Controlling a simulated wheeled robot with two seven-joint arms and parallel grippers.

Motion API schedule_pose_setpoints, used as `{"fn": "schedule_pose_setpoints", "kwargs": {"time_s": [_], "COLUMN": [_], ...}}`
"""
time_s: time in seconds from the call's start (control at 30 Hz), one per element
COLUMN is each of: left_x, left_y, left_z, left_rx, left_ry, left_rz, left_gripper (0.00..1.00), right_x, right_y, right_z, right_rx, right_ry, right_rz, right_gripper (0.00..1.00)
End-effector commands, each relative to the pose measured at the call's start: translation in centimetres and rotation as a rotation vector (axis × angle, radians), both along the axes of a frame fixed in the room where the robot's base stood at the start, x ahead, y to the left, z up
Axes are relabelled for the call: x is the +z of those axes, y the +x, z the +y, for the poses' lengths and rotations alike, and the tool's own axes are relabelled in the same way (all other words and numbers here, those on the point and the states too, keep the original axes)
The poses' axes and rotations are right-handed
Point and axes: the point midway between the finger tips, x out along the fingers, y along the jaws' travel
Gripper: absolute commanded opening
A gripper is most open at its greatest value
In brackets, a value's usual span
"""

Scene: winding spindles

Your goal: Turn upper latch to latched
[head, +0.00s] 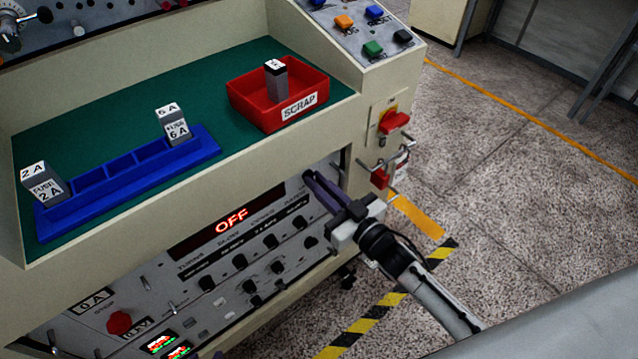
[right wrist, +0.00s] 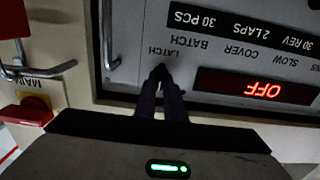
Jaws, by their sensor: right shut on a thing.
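The front panel (head: 225,255) of the machine carries a row of dark knobs and a lit OFF display (head: 231,221). My right gripper (head: 311,180) reaches in from the right, its dark fingers at the panel's upper right end. In the right wrist view, the right gripper (right wrist: 161,73) has its fingertips together at the LATCH label (right wrist: 166,51), which appears upside down. It is shut on the upper latch there. The fingers hide most of the latch, so I cannot tell its angle. My left gripper is not in view.
A metal handle (right wrist: 108,35) stands beside the latch. A red main switch (head: 394,122) and a red tag (head: 379,178) are close to the right arm. On the green top are a red scrap bin (head: 245,98) and a blue fuse tray (head: 128,185). Open floor lies to the right.

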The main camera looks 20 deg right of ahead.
Motion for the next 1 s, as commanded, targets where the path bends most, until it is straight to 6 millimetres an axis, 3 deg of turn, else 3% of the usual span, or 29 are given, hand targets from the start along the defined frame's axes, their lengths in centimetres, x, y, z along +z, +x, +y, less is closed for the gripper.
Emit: {"fn": "schedule_pose_setpoints", "kwargs": {"time_s": [0.47, 1.0], "left_x": [0.04, -0.45], "left_y": [0.03, 0.0], "left_z": [-0.01, 0.03], "left_rx": [0.0, 0.0], "left_ry": [0.0, 0.002], "left_rz": [-0.001, 0.001], "left_gripper": [0.31, 0.31], "right_x": [-0.02, -0.18], "right_y": [-0.06, -0.13], "right_z": [0.08, 0.27], "right_rx": [0.0, 0.0], "right_ry": [-0.143, -0.613], "right_rz": [-0.053, -0.223], "right_gripper": [0.0, 0.0]}}
